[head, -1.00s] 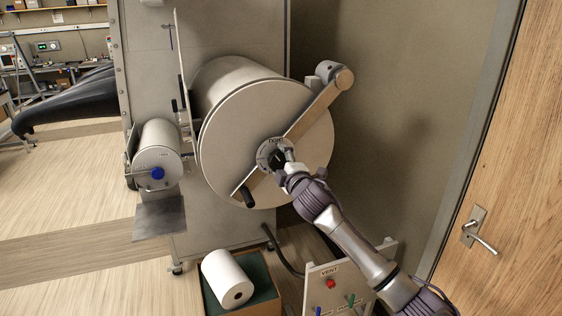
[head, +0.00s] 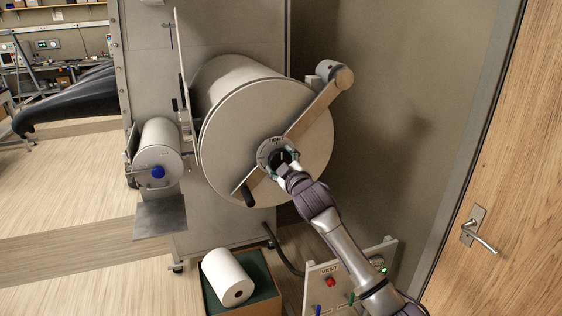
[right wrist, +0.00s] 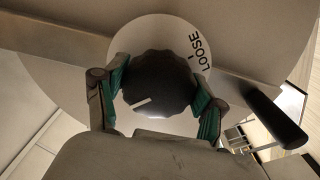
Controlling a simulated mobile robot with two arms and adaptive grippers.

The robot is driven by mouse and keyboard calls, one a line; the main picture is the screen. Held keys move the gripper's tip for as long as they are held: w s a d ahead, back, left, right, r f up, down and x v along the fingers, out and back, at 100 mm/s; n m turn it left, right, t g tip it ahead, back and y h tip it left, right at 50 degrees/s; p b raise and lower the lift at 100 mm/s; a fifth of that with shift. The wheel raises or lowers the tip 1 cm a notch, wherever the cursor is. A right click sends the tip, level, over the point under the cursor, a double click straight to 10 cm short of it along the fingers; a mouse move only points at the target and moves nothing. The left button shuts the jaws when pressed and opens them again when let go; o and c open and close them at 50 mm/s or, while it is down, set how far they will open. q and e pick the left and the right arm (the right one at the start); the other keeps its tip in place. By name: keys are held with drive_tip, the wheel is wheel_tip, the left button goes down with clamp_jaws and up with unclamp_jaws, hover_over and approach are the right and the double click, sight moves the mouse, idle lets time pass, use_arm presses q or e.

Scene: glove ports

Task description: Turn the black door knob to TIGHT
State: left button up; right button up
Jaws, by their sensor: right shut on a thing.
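The black door knob (head: 279,156) sits at the middle of the big round door (head: 235,125), on a pale dial plate (head: 264,152) with TIGHT lettered at its top. In the right wrist view the knob (right wrist: 158,84) is round and scalloped, with a white pointer line at its lower left. LOOSE shows on the dial at the upper right. My right gripper (head: 285,161) is at the knob; in the wrist view its green-padded fingers (right wrist: 161,92) are shut on opposite sides of it. My left gripper is out of view.
A flat bar (head: 314,108) crosses the door, with a black handle (head: 248,193) at its lower end. A small cylinder (head: 158,150) with a blue knob is at left. Below stand a box with a white roll (head: 227,277) and a VENT panel (head: 323,285). A wooden door (head: 515,190) is at right.

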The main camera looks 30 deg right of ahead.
drive_tip(key=shift+f, duration=0.15)
drive_tip(key=o, duration=1.1)
drive_tip(key=shift+o, duration=0.2)
drive_tip(key=v, duration=1.2)
